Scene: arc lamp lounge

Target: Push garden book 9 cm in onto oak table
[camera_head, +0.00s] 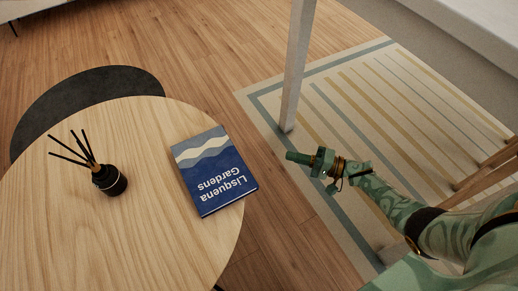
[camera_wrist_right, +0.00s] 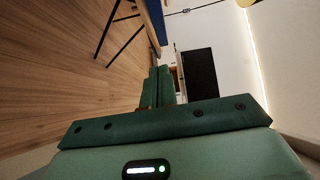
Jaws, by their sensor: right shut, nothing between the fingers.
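The garden book (camera_head: 213,170) is blue with white and grey waves and the words "Lisquena Gardens". It lies flat near the right edge of the round oak table (camera_head: 140,235), its right side sticking out past the rim. My right gripper (camera_head: 289,155) is shut and empty, in the air to the right of the book, apart from it. In the right wrist view the shut fingers (camera_wrist_right: 160,87) point towards a blue edge at the top, which looks like the book (camera_wrist_right: 155,18). My left gripper is not in view.
A black reed diffuser (camera_head: 109,180) stands on the table left of the book. A dark round surface (camera_head: 75,93) lies behind the table. A pale upright post (camera_head: 297,65) rises beyond my right gripper. A striped rug (camera_head: 370,110) covers the floor at right.

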